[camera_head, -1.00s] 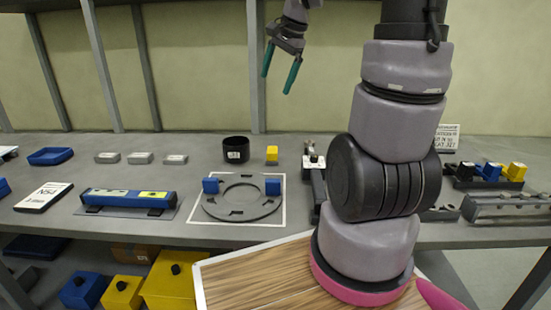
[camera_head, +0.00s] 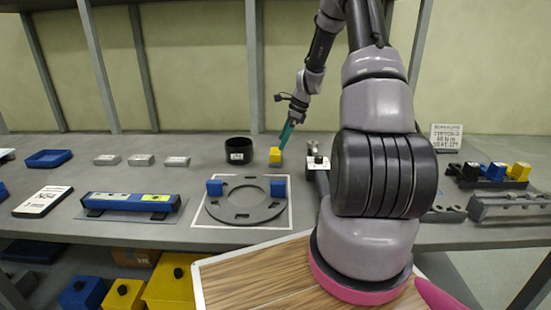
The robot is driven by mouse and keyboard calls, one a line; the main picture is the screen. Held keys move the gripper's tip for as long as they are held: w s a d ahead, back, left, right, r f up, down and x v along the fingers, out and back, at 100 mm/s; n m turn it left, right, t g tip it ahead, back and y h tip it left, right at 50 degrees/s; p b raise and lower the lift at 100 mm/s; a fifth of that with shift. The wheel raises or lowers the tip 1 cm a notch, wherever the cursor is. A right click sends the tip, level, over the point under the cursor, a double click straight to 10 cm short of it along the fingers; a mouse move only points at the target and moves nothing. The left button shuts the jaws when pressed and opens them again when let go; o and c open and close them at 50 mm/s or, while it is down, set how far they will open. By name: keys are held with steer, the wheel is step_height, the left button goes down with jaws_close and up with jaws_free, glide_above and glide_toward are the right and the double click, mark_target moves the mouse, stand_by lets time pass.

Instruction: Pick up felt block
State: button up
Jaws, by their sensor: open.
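No block is labelled as felt. A small yellow block (camera_head: 275,155) stands on the bench to the right of the black round cup (camera_head: 239,150). My gripper (camera_head: 285,136) reaches down from the upper right, with its green fingers just above and to the right of the yellow block. The fingers overlap each other in this view, so the gap between them is hard to see. The gripper is open and holds nothing visible. Whether a finger touches the block cannot be told.
A dark ring plate (camera_head: 243,213) with blue blocks (camera_head: 214,188) at its left and right lies in front. A small device (camera_head: 316,160) stands close to the right of the yellow block. Grey blocks (camera_head: 141,160) and a blue tray (camera_head: 48,158) lie left.

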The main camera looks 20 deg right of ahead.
mark_target(277, 151)
steer(key=x, duration=0.7)
steer(key=shift+a+f, duration=0.1)
steer(key=shift+f, duration=0.05)
steer(key=c, duration=1.1)
steer(key=shift+r, duration=5.05)
steer(key=shift+c, duration=0.2)
